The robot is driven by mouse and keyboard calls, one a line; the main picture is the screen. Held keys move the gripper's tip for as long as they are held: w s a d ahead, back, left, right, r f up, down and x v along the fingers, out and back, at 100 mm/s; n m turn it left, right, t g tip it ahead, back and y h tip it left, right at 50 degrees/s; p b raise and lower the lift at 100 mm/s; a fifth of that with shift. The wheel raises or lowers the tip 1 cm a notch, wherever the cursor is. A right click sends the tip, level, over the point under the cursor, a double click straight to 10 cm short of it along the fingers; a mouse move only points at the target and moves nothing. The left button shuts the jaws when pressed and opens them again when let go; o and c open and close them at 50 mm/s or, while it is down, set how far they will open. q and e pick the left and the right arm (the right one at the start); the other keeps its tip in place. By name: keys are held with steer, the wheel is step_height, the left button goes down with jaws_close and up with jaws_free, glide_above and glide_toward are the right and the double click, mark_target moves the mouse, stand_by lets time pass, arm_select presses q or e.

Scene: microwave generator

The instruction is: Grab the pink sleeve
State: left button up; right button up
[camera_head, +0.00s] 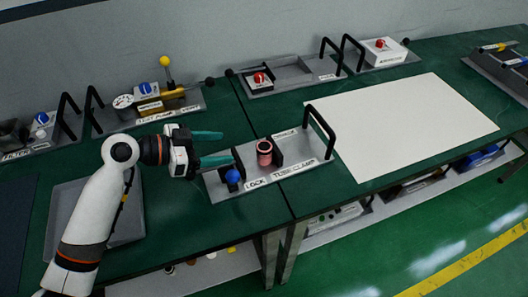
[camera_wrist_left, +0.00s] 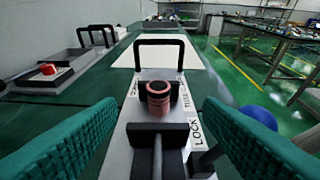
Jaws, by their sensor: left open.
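The pink sleeve (camera_head: 264,153) is a short cylinder with dark bands. It stands on a grey tray (camera_head: 310,157) with a black handle, a blue knob (camera_head: 232,176) and labels, one reading LOCK. In the left wrist view the sleeve (camera_wrist_left: 158,98) is straight ahead, beyond a black block and a rod. My left gripper (camera_head: 213,148) points right toward the sleeve, to its left. Its green fingers (camera_wrist_left: 155,140) are open and empty, spread either side of the tray's near part in the wrist view. My right gripper does not show.
A white sheet (camera_head: 400,125) lies right of the tray. Other trays with black handles stand along the back, including one with a red knob (camera_head: 259,78) and one with a yellow-topped lever (camera_head: 165,62). A grey bin (camera_head: 65,215) sits at the left. Green table shows between them.

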mark_target(260, 147)
arm_select(q)
steer(key=p+x, duration=0.2)
steer(key=x, duration=0.4)
steer(key=shift+s+d+r, duration=0.1)
steer(key=shift+s, duration=0.05)
steer(key=x, duration=0.1)
steer(key=p+x, duration=0.1)
steer(key=x, duration=0.1)
steer(key=p+x, duration=0.1)
steer(key=x, duration=0.1)
steer(key=shift+w+f, duration=0.25)
steer(key=shift+f, duration=0.2)
steer(key=shift+w+d+f, duration=0.1)
steer(key=shift+w+f, duration=0.05)
steer(key=shift+f, duration=0.1)
steer(key=c, duration=1)
steer(key=shift+c, duration=0.5)
steer(key=shift+r+p, duration=0.1)
steer(key=shift+p, duration=0.2)
